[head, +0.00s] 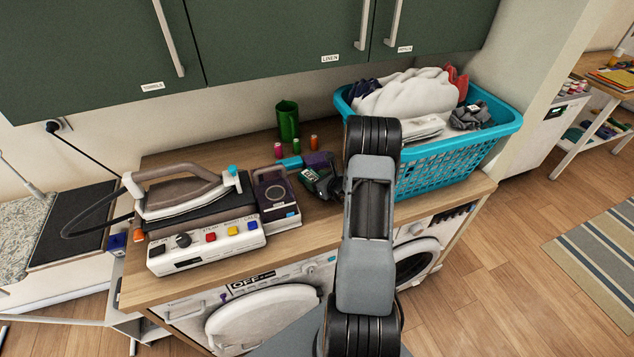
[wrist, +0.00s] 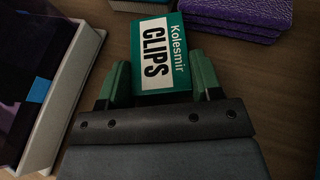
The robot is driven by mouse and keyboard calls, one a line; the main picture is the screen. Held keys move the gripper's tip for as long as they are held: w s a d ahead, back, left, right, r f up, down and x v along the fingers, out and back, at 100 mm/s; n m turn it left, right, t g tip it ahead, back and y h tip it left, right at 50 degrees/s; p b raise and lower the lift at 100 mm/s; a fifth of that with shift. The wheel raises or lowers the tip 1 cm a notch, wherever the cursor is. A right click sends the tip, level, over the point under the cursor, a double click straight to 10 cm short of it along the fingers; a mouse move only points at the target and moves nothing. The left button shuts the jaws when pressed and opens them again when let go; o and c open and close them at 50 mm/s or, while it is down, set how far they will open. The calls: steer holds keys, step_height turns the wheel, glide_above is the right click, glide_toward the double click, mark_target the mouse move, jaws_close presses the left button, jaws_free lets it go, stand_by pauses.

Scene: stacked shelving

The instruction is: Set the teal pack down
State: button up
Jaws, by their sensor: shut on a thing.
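The teal pack (wrist: 163,50) is a small box with a white panel reading "CLIPS" and the name "Kolesmir". In the wrist view my gripper (wrist: 160,85) is shut on it, with one green-tipped finger on each side. In the head view my gripper (head: 318,184) is low over the wooden counter (head: 345,215), left of the laundry basket; my arm hides part of this area. The pack is small and hard to make out there. I cannot tell whether its underside touches the counter.
A dark boxed device (head: 275,195) stands close on the left, beside the iron (head: 185,190). Purple pads (wrist: 235,15) and a teal item (head: 290,162) lie just behind. Thread spools (head: 297,146) and a green cup (head: 287,120) stand further back. The blue basket (head: 450,155) is on the right.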

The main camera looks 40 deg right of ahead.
steer(key=shift+f, duration=0.1)
steer(key=o, duration=0.9)
